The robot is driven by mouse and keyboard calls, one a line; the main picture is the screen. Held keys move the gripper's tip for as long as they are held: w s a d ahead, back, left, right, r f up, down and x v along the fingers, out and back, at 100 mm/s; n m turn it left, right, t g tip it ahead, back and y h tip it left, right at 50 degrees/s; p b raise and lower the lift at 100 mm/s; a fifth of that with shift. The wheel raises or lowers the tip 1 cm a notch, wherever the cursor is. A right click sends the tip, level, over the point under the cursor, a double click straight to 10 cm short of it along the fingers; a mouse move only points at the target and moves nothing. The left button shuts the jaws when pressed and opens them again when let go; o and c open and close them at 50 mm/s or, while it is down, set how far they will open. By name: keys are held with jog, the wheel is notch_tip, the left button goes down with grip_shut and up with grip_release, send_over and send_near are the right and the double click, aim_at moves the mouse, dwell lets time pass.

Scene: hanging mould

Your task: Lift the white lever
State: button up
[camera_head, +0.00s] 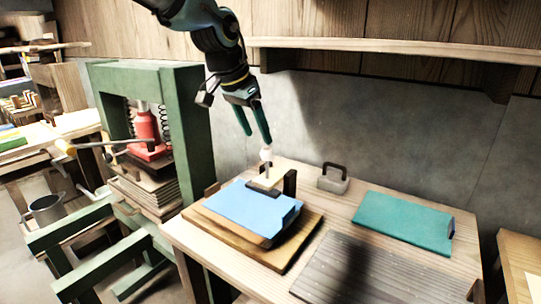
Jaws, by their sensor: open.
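The white lever shows as a pale round knob (266,154) on a short upright stem, standing over a small pale block and a black fixture (290,183). This stands at the back edge of a blue slab (250,207), which lies on a wooden board (205,222) on the table. My gripper (256,138) hangs above the knob, pointing down, with its two green fingers apart. The right fingertip is just above the knob in the picture. I cannot tell whether it touches. Nothing shows between the fingers.
A teal book-like slab (400,221), a grey weight with a dark handle (333,180) and a dark slatted board (375,275) lie on the wooden table. A green-framed press (195,140) stands at left. A shelf (400,48) runs along the wall above.

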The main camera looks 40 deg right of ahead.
aim_at(266, 158)
jog(key=x, duration=1)
jog(key=shift+f, duration=0.25)
grip_shut()
jog(key=shift+p, duration=0.3)
dwell(0.7)
